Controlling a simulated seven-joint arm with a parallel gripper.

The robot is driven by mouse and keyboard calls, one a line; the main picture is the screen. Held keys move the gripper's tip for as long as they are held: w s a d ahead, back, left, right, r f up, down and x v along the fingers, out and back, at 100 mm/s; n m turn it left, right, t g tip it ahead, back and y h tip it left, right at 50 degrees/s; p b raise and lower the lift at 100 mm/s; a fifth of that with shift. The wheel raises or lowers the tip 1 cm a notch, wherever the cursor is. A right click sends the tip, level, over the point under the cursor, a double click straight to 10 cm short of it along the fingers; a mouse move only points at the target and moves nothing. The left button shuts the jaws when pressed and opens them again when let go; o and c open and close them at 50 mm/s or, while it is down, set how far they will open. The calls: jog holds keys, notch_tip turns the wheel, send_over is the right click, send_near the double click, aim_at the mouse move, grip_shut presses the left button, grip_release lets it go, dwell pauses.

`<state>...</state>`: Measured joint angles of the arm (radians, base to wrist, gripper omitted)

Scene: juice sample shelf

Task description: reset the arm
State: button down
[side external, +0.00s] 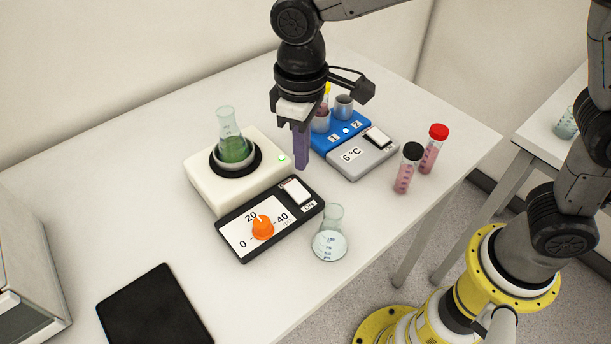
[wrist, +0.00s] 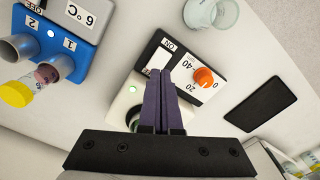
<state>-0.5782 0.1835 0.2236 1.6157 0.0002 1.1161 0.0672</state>
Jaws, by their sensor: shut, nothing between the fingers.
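My gripper (side external: 301,152) points down over the table, between the white stirrer and the blue cooler in the side external view. Its purple fingers are closed together and hold nothing; in the wrist view the fingers (wrist: 161,85) also lie side by side. I cannot tell the exact height of the fingertips above the table. The control panel (side external: 232,250) with an orange knob (side external: 263,227) is close to the gripper, at lower left.
A white stirrer (side external: 200,181) carries a flask of green liquid (side external: 233,148). A blue cooler (side external: 352,130) holds a yellow-capped tube (wrist: 17,93). Two pink tubes, black-capped (side external: 408,170) and red-capped (side external: 433,150), stand at right. A clear flask (side external: 329,240) and black pad (side external: 152,308) are in front.

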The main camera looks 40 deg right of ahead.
jog(key=s+d+r+m+t, duration=0.2)
jog(key=d+r, duration=0.3)
jog(key=d, duration=0.2)
jog(key=s+d+r+m+t, duration=0.1)
jog(key=s+d+r+m, duration=0.15)
jog(key=d+r, duration=0.45)
jog(key=s+d+f+t, duration=0.1)
jog(key=s+d+f, duration=0.2)
jog(key=s, duration=0.3)
jog(key=s+d+f+m+t, duration=0.1)
jog(key=s+d+f, duration=0.3)
jog(key=s, duration=0.3)
jog(key=shift+s+d+t, duration=0.2)
jog(key=shift+d+t, duration=0.1)
jog(key=shift+d, duration=0.35)
